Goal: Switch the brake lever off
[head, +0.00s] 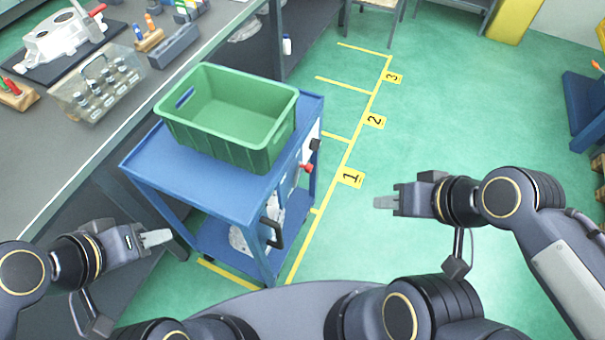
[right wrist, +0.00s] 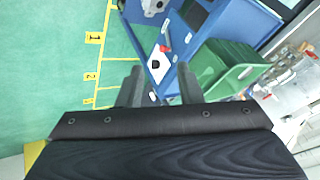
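The brake lever (head: 306,168) has a red end and sits on the right side of the blue cart (head: 225,200). It also shows as a small red piece in the right wrist view (right wrist: 165,48). My right gripper (head: 382,202) is to the right of the cart and clear of the lever, over the green floor. In the right wrist view its two fingers (right wrist: 160,85) stand apart with nothing between them. My left gripper (head: 160,238) is by the cart's left side, away from the lever; its finger gap cannot be made out.
A green crate (head: 198,132) stands on the cart's top. A black handle (head: 275,232) sticks out from the cart's near end. A grey workbench (head: 60,150) with castings and tools runs along the left. The floor right of the cart is clear, with yellow numbered lines.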

